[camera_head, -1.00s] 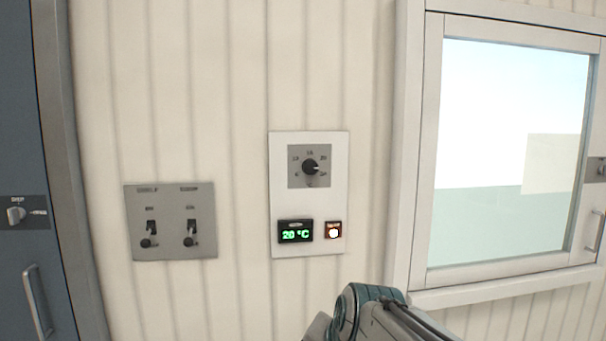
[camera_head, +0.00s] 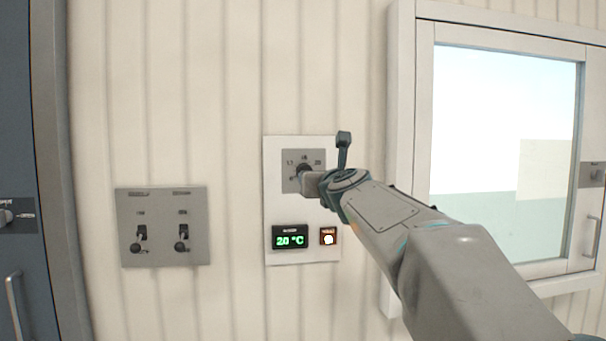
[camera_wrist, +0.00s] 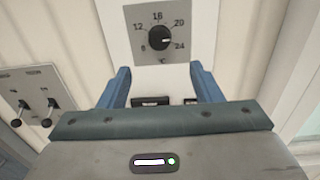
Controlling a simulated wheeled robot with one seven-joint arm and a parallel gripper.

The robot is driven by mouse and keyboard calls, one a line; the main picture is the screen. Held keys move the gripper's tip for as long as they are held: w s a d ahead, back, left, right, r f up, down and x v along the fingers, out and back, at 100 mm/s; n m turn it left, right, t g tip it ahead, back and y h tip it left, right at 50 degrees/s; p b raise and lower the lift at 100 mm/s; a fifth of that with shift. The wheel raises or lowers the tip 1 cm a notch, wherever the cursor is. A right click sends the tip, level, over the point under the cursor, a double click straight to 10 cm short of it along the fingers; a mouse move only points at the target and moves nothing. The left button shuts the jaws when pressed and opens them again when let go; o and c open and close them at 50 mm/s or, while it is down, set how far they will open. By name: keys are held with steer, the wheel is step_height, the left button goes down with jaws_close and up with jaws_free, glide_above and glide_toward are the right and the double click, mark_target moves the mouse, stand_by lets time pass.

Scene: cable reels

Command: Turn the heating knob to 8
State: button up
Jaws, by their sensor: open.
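The heating knob (camera_wrist: 159,39) is a black round knob on a grey dial plate (camera_wrist: 178,15) marked 8, 12, 16, 20, 24 and °C. In the wrist view its white mark points right, between 20 and 24, closer to 24. In the head view the knob (camera_head: 303,169) is partly hidden by my gripper (camera_head: 308,183). In the wrist view my gripper (camera_wrist: 160,80) is open, its two blue fingers spread below the knob with nothing between them. I cannot tell whether it touches the panel. The green display (camera_head: 290,240) below reads 20 °C.
A white panel (camera_head: 275,210) carries the dial, the display and a lit orange button (camera_head: 328,236). A grey plate with two toggle switches (camera_head: 163,225) is on the wall to the left. A window (camera_head: 505,150) is at right, a blue door (camera_head: 30,150) at far left.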

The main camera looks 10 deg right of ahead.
steer(key=w+p, duration=0.8)
steer(key=w, duration=0.5)
steer(key=shift+a, duration=0.3)
steer(key=c, duration=1)
